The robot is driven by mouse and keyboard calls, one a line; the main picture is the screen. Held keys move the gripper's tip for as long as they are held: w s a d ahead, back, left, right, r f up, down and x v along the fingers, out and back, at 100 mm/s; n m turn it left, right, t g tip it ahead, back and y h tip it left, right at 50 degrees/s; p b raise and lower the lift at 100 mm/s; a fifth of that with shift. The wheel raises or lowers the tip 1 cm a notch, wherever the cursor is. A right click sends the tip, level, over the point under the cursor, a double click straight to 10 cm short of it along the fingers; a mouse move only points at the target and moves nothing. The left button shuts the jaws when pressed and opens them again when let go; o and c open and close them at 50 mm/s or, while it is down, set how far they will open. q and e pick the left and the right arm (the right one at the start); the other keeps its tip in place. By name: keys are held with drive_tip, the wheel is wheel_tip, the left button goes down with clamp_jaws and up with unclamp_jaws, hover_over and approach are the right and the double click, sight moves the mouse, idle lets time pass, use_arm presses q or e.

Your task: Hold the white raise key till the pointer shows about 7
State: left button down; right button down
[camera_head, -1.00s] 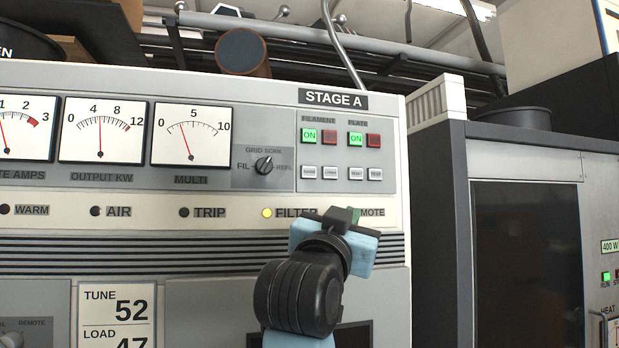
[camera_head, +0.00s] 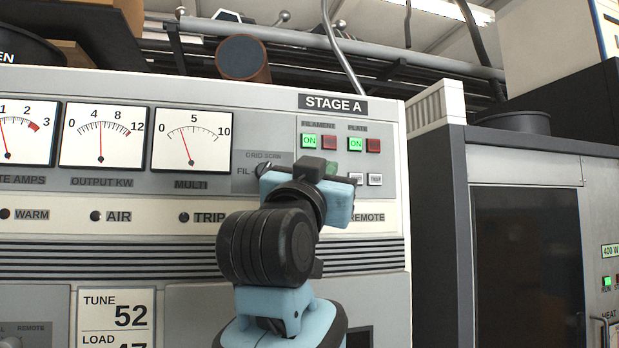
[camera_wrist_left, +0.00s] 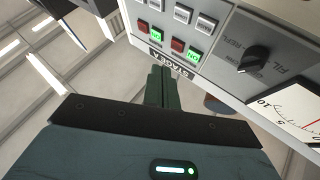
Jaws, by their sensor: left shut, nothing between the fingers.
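The white keys sit in a row under the lit ON buttons on the Stage A panel. In the head view two right-hand keys (camera_head: 375,180) show; the left ones are hidden behind my left gripper (camera_head: 330,169). The wrist view shows the key nearest the knob (camera_wrist_left: 206,22); its label is unreadable. My left gripper is shut and empty, its fingertips (camera_wrist_left: 162,75) in front of the panel near the keys; I cannot tell if they touch. The OUTPUT KW meter (camera_head: 101,135) pointer stands a little above 4.
A black selector knob (camera_wrist_left: 255,60) is beside the keys, partly hidden in the head view. Red and green buttons (camera_head: 309,141) are just above the keys. A dark cabinet (camera_head: 525,240) stands to the right. Pipes (camera_head: 400,53) run overhead.

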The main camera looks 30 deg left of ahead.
use_arm(q)
drive_tip(key=w+a, duration=0.5)
drive_tip(key=a, duration=0.1)
idle(0.3)
drive_tip(key=shift+w, duration=0.1)
idle(1.9)
drive_tip(key=shift+w+a, duration=0.2)
drive_tip(key=shift+a, duration=0.1)
drive_tip(key=shift+w+a, duration=0.25)
drive_tip(key=shift+a, duration=0.05)
idle(2.2)
drive_tip(key=shift+d, duration=0.1)
idle(1.7)
drive_tip(key=shift+s+d, duration=0.5)
drive_tip(key=shift+d, duration=0.05)
